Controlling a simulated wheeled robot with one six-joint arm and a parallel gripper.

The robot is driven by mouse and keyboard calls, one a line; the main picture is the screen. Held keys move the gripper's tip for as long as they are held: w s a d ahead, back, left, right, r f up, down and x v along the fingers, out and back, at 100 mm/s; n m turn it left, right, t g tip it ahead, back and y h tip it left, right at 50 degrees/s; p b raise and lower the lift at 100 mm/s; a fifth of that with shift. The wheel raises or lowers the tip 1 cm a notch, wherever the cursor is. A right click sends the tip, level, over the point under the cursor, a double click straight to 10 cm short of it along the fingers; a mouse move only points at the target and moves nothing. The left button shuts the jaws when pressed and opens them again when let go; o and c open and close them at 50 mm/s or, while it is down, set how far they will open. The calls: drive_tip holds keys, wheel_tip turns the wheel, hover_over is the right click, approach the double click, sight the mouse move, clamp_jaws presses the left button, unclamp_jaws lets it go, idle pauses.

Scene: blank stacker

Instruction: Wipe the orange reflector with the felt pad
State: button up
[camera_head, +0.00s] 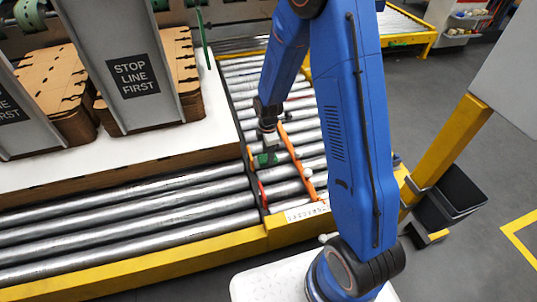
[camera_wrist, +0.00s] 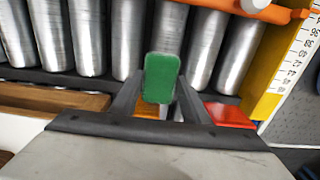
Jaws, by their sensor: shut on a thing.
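My gripper (camera_wrist: 160,95) is shut on the green felt pad (camera_wrist: 161,76), which stands out between the two fingers. In the head view my gripper (camera_head: 268,138) points down over the rollers, with the pad (camera_head: 265,160) at its tip. The orange reflector (camera_wrist: 147,110) shows in the wrist view just beyond the pad, partly hidden by the pad and fingers. It also shows as a small orange strip in the head view (camera_head: 250,157), on the dark rail left of the pad. I cannot tell whether the pad touches it.
A red reflector (camera_wrist: 231,115) sits farther along the same rail; it also shows in the head view (camera_head: 262,194). A long orange bar (camera_head: 296,160) lies across the rollers right of the pad. Stacked brown blanks (camera_head: 180,75) stand at the left behind grey plates.

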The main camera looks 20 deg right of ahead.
drive_tip(key=shift+a, duration=0.95)
drive_tip(key=shift+w, duration=0.15)
